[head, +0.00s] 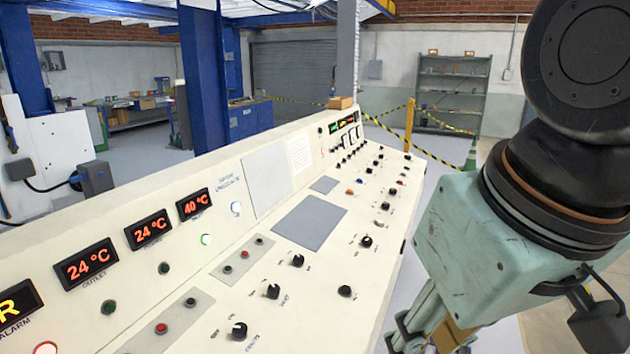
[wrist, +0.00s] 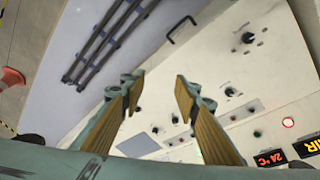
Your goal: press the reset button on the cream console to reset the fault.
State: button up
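The cream console (head: 310,240) runs from the lower left to the middle of the head view; it also shows in the wrist view (wrist: 220,60). Its panel carries black knobs (head: 272,291), a red button (head: 161,328) and a smaller red button (head: 243,254). I cannot read which one is marked reset. A yellow-lettered display (head: 18,302) marked alarm is cut off at the left edge. A red-lit round lamp (wrist: 288,122) shows in the wrist view. My gripper (wrist: 160,82) is open and empty, its tan-padded fingers apart above the console.
Orange temperature displays (head: 87,264) line the console's sloped back. A small brown box (head: 340,102) sits on its far end. Blue columns (head: 203,70) stand behind it. A yellow post (head: 409,125) with barrier tape and a shelf rack (head: 452,90) are farther back.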

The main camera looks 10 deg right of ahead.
grip_shut()
dwell(1.3)
